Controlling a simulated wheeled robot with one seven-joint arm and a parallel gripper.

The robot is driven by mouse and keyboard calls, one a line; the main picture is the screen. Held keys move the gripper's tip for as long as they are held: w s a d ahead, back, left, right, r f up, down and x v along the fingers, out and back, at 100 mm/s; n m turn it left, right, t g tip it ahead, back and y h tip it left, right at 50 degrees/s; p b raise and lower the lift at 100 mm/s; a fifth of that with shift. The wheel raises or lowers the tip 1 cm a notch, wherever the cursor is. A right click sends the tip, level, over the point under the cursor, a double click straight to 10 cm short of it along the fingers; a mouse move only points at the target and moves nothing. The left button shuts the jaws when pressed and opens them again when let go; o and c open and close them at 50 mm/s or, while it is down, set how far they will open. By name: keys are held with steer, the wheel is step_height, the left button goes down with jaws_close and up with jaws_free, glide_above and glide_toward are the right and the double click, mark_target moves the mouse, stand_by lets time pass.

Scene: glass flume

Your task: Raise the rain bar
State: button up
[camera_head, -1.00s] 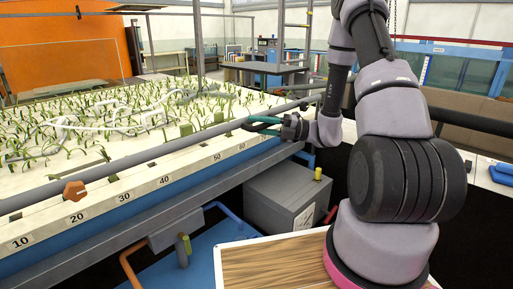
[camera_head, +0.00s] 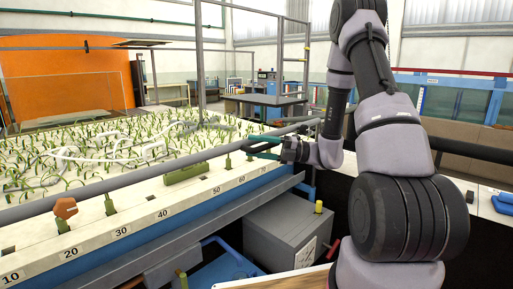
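The rain bar, which I take to be the long grey bar (camera_head: 130,184), runs above the near edge of the plant bed, from lower left to upper right. An orange-brown knob (camera_head: 65,207) sits near its left end. My gripper (camera_head: 262,146) is at the bar's right part, with its teal fingers pointing left. The fingers are spaced apart, one above the other, and the bar runs between them. They appear shut on it, but contact is too small to see clearly. Green blocks (camera_head: 185,172) show on the bed below the bar, with a gap under the bar.
The white bed edge (camera_head: 145,222) has numbered marks. Below it stand a grey box (camera_head: 285,232) with a yellow knob and a blue tub (camera_head: 225,265). A metal frame (camera_head: 199,60) rises behind the bar. A table (camera_head: 265,99) stands farther back.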

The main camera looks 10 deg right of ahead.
steer(key=v, duration=1.1)
steer(key=shift+a, duration=0.1)
steer(key=s+a+r+n+g+h, duration=0.35)
steer(key=s+n+h, duration=0.2)
steer(key=n, duration=0.35)
steer(key=s+a+r+n+g+h, duration=0.2)
steer(key=s+r+n+g+h, duration=0.15)
steer(key=s+n, duration=0.4)
steer(key=s+d+r+n+t+h, duration=0.1)
steer(key=r+n+t+h, duration=0.3)
steer(key=n, duration=0.4)
steer(key=s+d+r+n+t+h, duration=0.2)
steer(key=d+r+n+t+h, duration=0.1)
steer(key=r+n+t, duration=0.3)
steer(key=shift+s+r+n+h, duration=0.35)
steer(key=shift+r+n+h, duration=0.3)
steer(key=shift+n, duration=0.4)
